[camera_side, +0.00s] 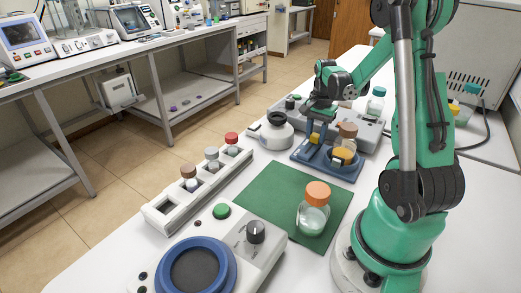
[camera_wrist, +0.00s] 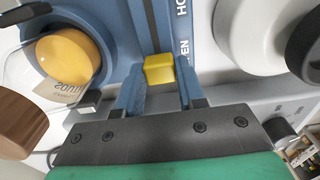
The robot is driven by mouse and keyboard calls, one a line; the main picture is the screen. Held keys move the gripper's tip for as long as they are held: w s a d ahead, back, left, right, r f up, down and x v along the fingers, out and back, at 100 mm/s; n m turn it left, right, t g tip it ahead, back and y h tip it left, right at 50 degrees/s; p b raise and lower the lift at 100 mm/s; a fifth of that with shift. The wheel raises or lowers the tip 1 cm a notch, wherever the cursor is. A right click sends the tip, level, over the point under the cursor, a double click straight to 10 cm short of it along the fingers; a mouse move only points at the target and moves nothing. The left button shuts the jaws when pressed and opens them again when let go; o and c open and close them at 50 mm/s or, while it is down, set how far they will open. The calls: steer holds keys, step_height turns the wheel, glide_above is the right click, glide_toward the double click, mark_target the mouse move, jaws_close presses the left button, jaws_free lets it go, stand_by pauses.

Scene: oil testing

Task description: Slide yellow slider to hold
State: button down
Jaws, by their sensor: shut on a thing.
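The yellow slider (camera_wrist: 159,70) sits at the lower end of a dark slot in the blue device (camera_wrist: 200,60). In the wrist view, the partly cut lettering "HO" stands farther up beside the slot, and "EN" is nearer the slider. My gripper (camera_wrist: 158,88) is shut on the slider, with one blue finger at each side of it. In the side view my gripper (camera_side: 319,122) is over the blue device (camera_side: 345,174), and the yellow slider (camera_side: 314,138) shows just below it.
A brown-capped bottle (camera_side: 347,131) is close by. A white round instrument (camera_side: 276,132) stands left of the device. An orange-capped bottle (camera_side: 314,212) stands on the green mat (camera_side: 268,196).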

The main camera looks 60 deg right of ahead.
mark_target(306, 153)
stand_by(0.4)
steer(key=shift+a, duration=2.7)
steer(key=c, duration=0.5)
jaws_free()
steer(key=shift+r, duration=2.85)
